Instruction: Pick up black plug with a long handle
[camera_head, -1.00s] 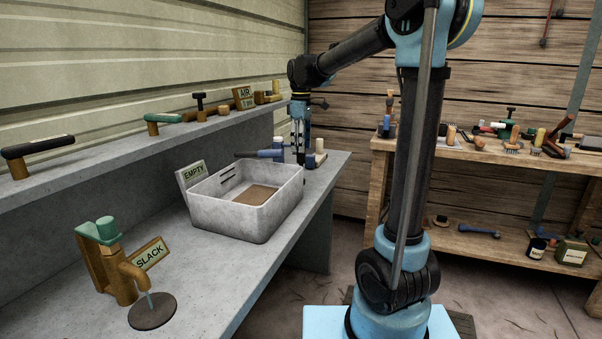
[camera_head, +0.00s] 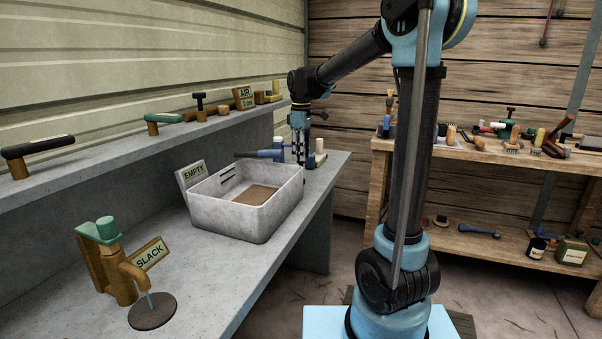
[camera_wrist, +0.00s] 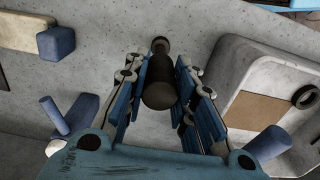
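In the wrist view a dark, nearly black plug (camera_wrist: 159,88) shows between the fingers of my gripper (camera_wrist: 158,72). It has a thick rounded near end, a narrower neck and a round far end. The fingers stand on both sides of it, with gaps visible, so my gripper is open around it. In the head view my gripper (camera_head: 301,152) is low over the far end of the grey bench, behind the grey bin. I cannot make out the plug there; the gripper and nearby things hide it.
The grey bin (camera_head: 246,223) stands close to my gripper; its wall (camera_wrist: 238,75) is at the right in the wrist view. A blue mallet-like tool (camera_head: 270,154) lies beside my gripper. A tan block with a blue end (camera_wrist: 57,42) lies left. The front of the bench holds a "SLACK" sign (camera_head: 150,254).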

